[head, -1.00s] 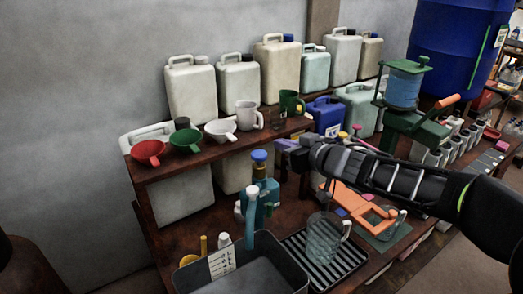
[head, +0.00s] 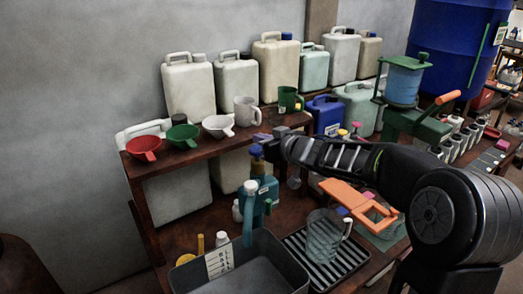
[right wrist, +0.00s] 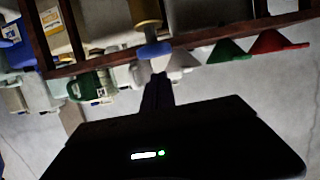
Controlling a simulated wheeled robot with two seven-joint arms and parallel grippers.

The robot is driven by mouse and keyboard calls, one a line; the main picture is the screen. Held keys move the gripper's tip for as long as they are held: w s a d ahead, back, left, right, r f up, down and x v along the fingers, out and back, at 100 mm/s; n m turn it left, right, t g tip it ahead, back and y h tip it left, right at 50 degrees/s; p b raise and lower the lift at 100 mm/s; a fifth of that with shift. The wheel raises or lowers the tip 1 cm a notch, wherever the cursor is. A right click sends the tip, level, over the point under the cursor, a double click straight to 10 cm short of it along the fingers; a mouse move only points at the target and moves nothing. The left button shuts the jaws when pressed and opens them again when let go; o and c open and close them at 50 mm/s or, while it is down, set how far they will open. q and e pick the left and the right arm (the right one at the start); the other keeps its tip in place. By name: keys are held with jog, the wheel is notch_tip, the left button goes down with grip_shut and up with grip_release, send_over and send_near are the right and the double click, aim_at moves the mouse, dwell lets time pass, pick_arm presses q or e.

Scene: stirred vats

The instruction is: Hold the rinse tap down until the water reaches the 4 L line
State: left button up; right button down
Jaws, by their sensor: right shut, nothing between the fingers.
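The rinse tap (head: 262,193) is a teal body with a blue knob (head: 256,151) on top and a pale blue spout (head: 249,218). The spout hangs over a grey basin (head: 262,268). A white marked label (head: 220,263) is on the basin's far left wall; its lines are too small to read. I cannot make out a water level. My right gripper (head: 261,138) is shut and empty, its tips just above the knob. In the right wrist view the tips (right wrist: 157,80) lie close to the blue knob (right wrist: 154,50); contact cannot be told. My left gripper is out of view.
A clear jug (head: 323,238) stands on a ribbed drain rack (head: 348,262) right of the basin. An orange frame (head: 350,198) lies under my right arm. Red (head: 143,148), green (head: 183,136) and white (head: 217,126) funnels and mugs stand on the shelf behind.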

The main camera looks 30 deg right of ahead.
jog(key=shift+s+f, duration=0.1)
jog(key=shift+f, duration=0.85)
